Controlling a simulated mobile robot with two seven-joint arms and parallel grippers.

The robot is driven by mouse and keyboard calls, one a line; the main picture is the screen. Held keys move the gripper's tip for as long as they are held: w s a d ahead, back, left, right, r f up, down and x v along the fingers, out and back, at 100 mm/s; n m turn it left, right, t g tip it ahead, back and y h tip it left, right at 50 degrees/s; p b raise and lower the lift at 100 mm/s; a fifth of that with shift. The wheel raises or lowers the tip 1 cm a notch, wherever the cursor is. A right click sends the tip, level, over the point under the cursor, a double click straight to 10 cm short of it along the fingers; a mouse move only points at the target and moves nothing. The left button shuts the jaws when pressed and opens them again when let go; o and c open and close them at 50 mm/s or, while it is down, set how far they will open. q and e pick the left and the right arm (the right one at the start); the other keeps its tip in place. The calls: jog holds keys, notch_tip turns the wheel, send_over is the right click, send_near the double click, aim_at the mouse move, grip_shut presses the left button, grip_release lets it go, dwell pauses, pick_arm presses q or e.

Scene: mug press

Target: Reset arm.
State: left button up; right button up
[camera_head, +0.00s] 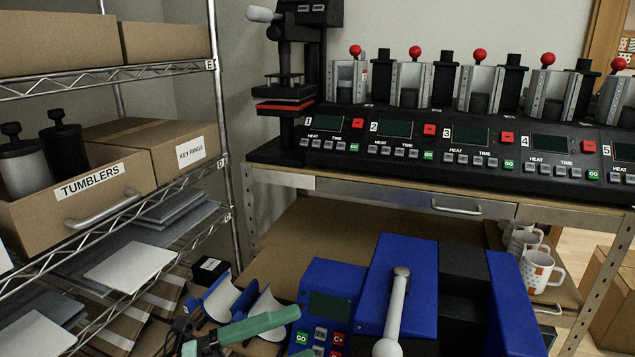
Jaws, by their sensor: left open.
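My left gripper (238,331) shows at the bottom edge, left of centre, with green and black parts. It is open and I see nothing held in it. It appears in front of the white curved pads with blue backs (222,301) beside a blue press (408,260). I cannot tell whether it touches them. My right gripper is not in view.
The blue press has a white-knobbed lever (397,305). A row of mug presses (412,85) with red knobs stands on the workbench behind. A wire shelf (120,78) with boxes is at left. Patterned mugs (540,270) sit on a lower shelf at right.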

pick_arm(q)
jog(key=w+a+f+n+t+y+p, duration=0.2)
jog(key=a+f+n+t+y+p, duration=0.3)
jog(key=n, duration=0.6)
jog(key=w+a+f+n+t+y+p, duration=0.25)
jog(key=a+n+t+y, duration=0.35)
jog(key=n, duration=0.5)
jog(key=s+a+f+n+g+y+p, duration=0.1)
jog(key=s+f+n+g+y+p, duration=0.3)
jog(key=s+f, duration=1.2)
jog(key=f+n+g+y, duration=0.1)
jog(key=n+g+y, duration=0.1)
jog(key=n+g, duration=0.2)
jog(key=shift+s+a+f+n, duration=0.2)
jog(key=shift+s+a+n, duration=0.05)
jog(key=shift+a+n, duration=0.1)
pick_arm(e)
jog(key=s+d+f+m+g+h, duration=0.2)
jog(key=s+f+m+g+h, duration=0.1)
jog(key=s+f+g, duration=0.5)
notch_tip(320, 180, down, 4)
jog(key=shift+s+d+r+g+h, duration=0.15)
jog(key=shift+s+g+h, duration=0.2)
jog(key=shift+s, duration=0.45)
